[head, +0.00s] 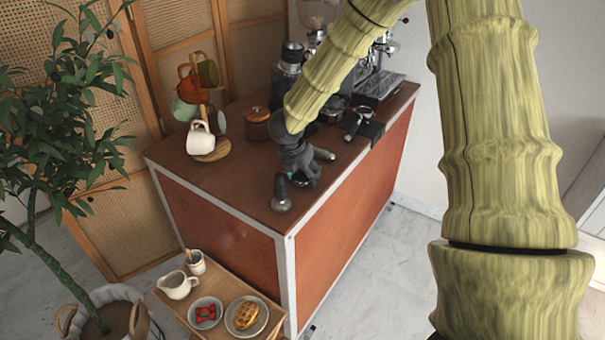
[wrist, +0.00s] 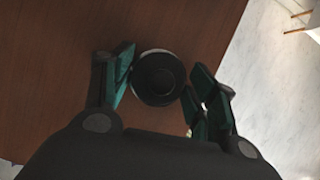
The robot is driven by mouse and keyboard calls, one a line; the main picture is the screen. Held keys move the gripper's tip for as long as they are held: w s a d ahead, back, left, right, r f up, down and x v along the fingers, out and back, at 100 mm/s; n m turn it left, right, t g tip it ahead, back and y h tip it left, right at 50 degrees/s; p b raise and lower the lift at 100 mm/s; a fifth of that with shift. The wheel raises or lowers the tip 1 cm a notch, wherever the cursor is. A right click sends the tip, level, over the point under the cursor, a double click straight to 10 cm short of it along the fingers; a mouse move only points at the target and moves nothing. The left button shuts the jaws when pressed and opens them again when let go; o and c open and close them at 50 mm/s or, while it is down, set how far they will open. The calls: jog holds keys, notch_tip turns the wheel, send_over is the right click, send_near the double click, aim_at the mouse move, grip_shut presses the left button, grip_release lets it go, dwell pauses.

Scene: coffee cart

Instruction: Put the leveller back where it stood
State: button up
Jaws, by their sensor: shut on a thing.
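The leveller (head: 281,194) is a small dark piece with a narrow upright top and a wider round base. It is at the near end of the brown counter, close to the corner. My gripper (head: 298,176) points down beside its top, with its teal fingertips closed on it. In the wrist view the leveller (wrist: 158,78) is a dark round disc with a ring, between the two fingers (wrist: 158,88). It looks upright. I cannot tell whether its base touches the counter or is just above it.
The counter (head: 220,190) holds a mug tree with a white mug (head: 200,138), a brown lidded jar (head: 257,124), a grinder (head: 289,75) and a portafilter (head: 360,120). A low wooden side table (head: 215,283) with food stands below. The counter's near-left top is clear.

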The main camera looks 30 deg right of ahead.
jog(key=o, duration=1.2)
jog(key=shift+f, duration=0.1)
jog(key=shift+c, duration=0.2)
jog(key=b+v, duration=0.1)
jog(key=v, duration=1.1)
